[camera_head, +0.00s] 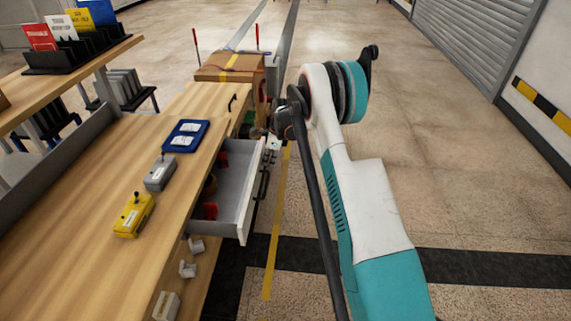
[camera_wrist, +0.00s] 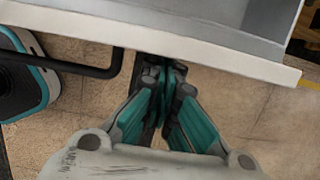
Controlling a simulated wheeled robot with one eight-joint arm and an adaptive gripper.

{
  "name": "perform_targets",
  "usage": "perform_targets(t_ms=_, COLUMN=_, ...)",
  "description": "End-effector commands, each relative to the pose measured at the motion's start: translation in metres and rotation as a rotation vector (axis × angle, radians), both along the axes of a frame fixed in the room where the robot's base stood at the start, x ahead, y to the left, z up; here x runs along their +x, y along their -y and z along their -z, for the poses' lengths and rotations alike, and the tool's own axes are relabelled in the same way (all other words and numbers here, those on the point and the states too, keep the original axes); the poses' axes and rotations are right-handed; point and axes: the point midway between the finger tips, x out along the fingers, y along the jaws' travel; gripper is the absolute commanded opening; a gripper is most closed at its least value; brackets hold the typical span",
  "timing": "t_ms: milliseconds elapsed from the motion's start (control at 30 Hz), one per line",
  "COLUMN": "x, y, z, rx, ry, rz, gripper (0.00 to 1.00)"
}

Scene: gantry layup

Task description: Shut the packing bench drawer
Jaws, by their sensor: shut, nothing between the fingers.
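The packing bench (camera_head: 100,190) has a wooden top, and its grey drawer (camera_head: 238,205) stands pulled out on the right side. Red items show inside the drawer. A dark bar handle (camera_head: 262,184) is on the drawer front. My gripper (camera_head: 271,142) is at the far end of the drawer front. In the wrist view my gripper (camera_wrist: 165,75) is shut and empty, its fingertips at the drawer's pale front edge (camera_wrist: 220,58). The handle (camera_wrist: 75,69) is to the left of the fingers, apart from them. Whether the fingertips touch the front cannot be told.
A blue tray (camera_head: 186,135), a grey box (camera_head: 160,173) and a yellow box (camera_head: 134,215) sit on the benchtop. A cardboard box (camera_head: 232,67) stands beyond the bench. The floor (camera_head: 440,150) to the right is clear.

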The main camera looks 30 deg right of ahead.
Motion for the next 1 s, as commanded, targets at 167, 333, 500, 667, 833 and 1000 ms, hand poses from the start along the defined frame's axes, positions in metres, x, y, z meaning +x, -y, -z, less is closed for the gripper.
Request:
perform_targets(t_ms=167, x=0.028, y=-0.042, z=0.000, rx=0.000, ry=0.000, rz=-0.004, gripper=0.00)
perform_targets(t_ms=333, x=0.049, y=-0.073, z=0.000, rx=0.000, ry=0.001, rz=-0.003, gripper=0.00)
perform_targets(t_ms=500, x=0.064, y=-0.095, z=0.000, rx=0.000, ry=0.000, rz=-0.002, gripper=0.00)
perform_targets(t_ms=667, x=0.072, y=-0.107, z=0.000, rx=-0.001, ry=-0.001, rz=0.000, gripper=0.00)
perform_targets(t_ms=833, x=0.076, y=-0.113, z=0.000, rx=-0.001, ry=-0.001, rz=0.000, gripper=0.00)
perform_targets(t_ms=1000, x=0.077, y=-0.113, z=0.000, rx=0.000, ry=0.000, rz=0.000, gripper=0.00)
